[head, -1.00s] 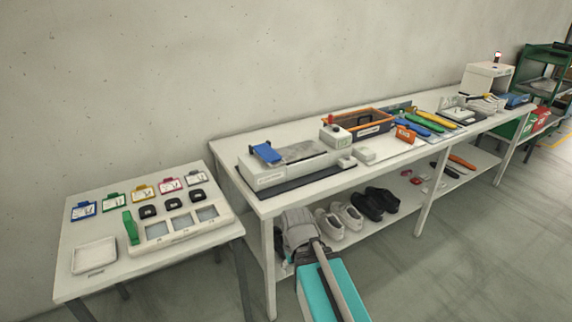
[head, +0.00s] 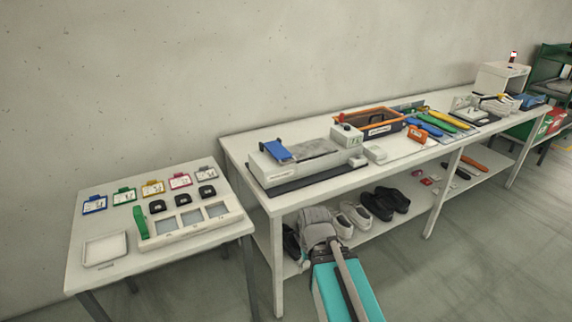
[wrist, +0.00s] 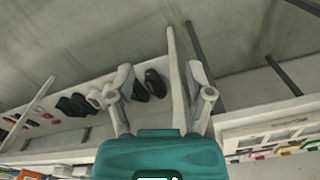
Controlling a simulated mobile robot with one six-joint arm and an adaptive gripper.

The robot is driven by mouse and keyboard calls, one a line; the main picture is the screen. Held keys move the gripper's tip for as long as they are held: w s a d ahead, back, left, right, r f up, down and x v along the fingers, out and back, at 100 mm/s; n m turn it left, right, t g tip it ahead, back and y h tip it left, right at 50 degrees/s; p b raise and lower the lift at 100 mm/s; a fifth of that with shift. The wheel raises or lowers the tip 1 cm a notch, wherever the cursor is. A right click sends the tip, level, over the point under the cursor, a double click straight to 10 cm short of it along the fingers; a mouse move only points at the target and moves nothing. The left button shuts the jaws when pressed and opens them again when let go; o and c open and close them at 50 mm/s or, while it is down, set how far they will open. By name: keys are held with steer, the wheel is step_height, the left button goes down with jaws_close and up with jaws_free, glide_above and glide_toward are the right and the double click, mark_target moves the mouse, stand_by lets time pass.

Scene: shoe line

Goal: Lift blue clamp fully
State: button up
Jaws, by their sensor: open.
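The blue clamp (head: 278,150) is a flat blue piece at the left end of a white and grey bench device (head: 272,174). It looks tilted upward, but how far it is raised is too small to tell. My gripper (wrist: 160,78) shows in the wrist view with its two fingers spread apart and nothing between them. In the head view my arm is low in front of the long bench, well below and apart from the clamp. The clamp cannot be made out in the wrist view.
The long white bench (head: 238,150) has a lower shelf with several shoes (head: 384,203). A dark crate with an orange rim (head: 367,122) stands right of the device. A small table (head: 82,270) with coloured cards and a white tray (head: 105,249) stands left. The floor in front is open.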

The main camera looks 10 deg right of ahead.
steer(key=shift+w+a+f, duration=0.15)
steer(key=shift+w+f, duration=0.1)
steer(key=shift+w, duration=0.15)
steer(key=c, duration=0.4)
steer(key=shift+w+a+f+m+t+y+b, duration=0.2)
steer(key=shift+w+a+f+m+y+b, duration=0.1)
steer(key=shift+w+b, duration=0.15)
steer(key=shift+w+a+f+m+t+y+b, duration=0.2)
steer(key=shift+w+m+y+b, duration=0.15)
steer(key=shift+w, duration=0.15)
jaws_close()
steer(key=w+a+m+t+y+b, duration=0.4)
steer(key=w+m+t+y+b, duration=0.3)
steer(key=w+m, duration=0.65)
steer(key=w+d+r+m+t+h+b, duration=0.2)
steer(key=w+d+m+t+b, duration=0.7)
steer(key=w+m, duration=0.7)
steer(key=shift+d+r+m+t+h, duration=0.35)
steer(key=shift+d+m, duration=0.45)
steer(key=shift+d, duration=0.45)
